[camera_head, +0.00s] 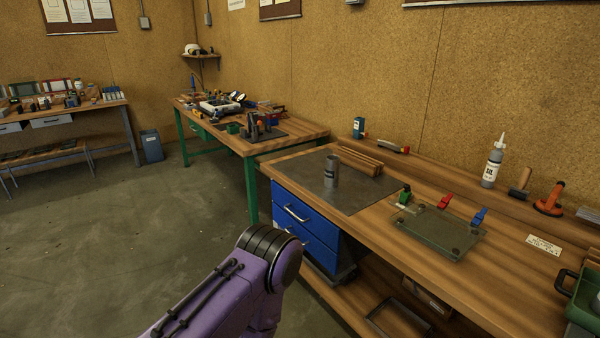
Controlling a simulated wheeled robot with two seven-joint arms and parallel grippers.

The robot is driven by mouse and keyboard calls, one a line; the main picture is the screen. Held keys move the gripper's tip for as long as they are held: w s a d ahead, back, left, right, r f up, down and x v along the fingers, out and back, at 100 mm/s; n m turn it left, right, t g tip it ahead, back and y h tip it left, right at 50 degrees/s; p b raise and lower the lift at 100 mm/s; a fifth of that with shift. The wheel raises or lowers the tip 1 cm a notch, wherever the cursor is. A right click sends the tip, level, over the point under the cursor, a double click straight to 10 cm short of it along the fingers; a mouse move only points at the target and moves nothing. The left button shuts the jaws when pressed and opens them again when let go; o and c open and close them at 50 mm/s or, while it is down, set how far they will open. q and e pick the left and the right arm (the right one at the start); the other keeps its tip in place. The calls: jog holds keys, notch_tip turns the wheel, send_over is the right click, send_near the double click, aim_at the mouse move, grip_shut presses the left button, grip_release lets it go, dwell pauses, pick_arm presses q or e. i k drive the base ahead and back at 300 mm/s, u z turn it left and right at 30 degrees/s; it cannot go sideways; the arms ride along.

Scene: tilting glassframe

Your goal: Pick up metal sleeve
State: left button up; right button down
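A grey metal sleeve (331,171), a short upright cylinder, stands on the dark mat (345,203) at the left end of the near workbench. Neither of my grippers shows in the head view. Only a purple arm link of mine with a dark ringed joint is visible at the bottom, in front of the bench and well short of the sleeve.
Wood strips (361,161) lie just behind the sleeve. A glass plate (438,233) with green, red and blue clamps lies right of the mat. A glue bottle (493,165) stands at the back. Blue drawers (305,226) hang under the bench. Floor at left is clear.

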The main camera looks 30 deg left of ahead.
aim_at(332, 161)
jog(key=u, duration=0.85)
jog(key=i, duration=1.25)
jog(key=z, duration=0.05)
